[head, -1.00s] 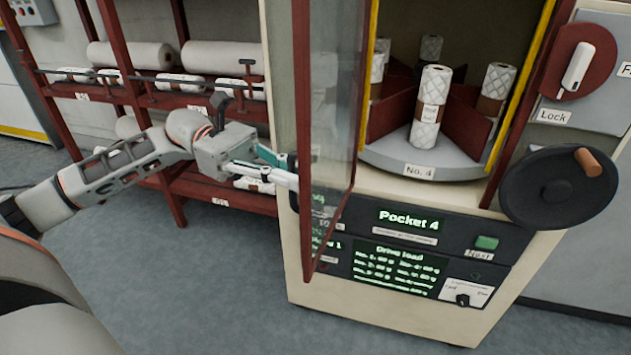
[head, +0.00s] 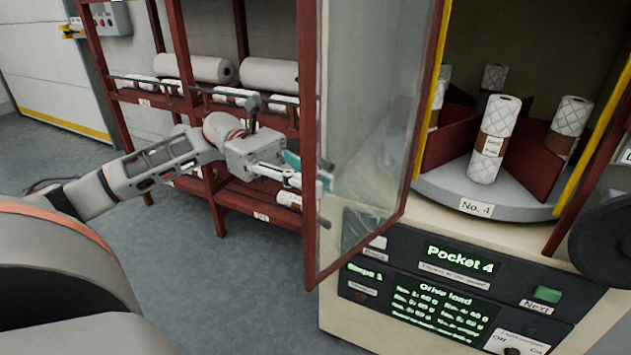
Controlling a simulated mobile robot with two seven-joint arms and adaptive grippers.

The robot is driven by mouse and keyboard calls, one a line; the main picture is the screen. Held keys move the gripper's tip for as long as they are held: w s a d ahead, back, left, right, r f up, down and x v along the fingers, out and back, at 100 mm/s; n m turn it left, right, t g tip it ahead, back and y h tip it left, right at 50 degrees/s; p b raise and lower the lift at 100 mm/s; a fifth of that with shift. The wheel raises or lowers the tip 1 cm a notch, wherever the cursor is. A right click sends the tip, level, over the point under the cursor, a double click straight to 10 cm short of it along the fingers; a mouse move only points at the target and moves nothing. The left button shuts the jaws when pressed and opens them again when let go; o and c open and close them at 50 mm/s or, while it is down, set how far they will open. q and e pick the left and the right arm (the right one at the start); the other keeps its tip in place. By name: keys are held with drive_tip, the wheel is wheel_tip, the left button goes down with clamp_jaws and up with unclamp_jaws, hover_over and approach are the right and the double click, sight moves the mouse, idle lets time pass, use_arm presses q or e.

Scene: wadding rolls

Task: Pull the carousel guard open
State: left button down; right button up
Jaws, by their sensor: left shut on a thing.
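The carousel guard (head: 365,130) is a clear panel in a dark red frame, hinged at the cabinet's opening. It stands swung out toward me and to the left. My left gripper (head: 318,180) is at the guard's outer left edge, shut on the guard; the frame post hides part of the fingers. Behind the open guard, the carousel (head: 435,190) shows a grey round plate with dark red dividers and a "No. 4" label. A patterned wadding roll (head: 494,139) with a brown band stands upright in the front pocket. My right gripper is not in view.
A control panel (head: 430,285) below the carousel reads "Pocket 4". A black handwheel (head: 605,240) is at the right edge. A red rack (head: 220,185) with white rolls stands behind my left arm. The grey floor left of the cabinet is clear.

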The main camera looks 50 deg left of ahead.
use_arm(q)
drive_tip(key=shift+r, duration=0.15)
drive_tip(key=c, duration=2.2)
unclamp_jaws()
drive_tip(key=shift+o, duration=0.2)
drive_tip(key=shift+a, duration=0.1)
drive_tip(key=s+a, duration=0.1)
drive_tip(key=a, duration=1)
drive_tip(key=shift+a, duration=0.4)
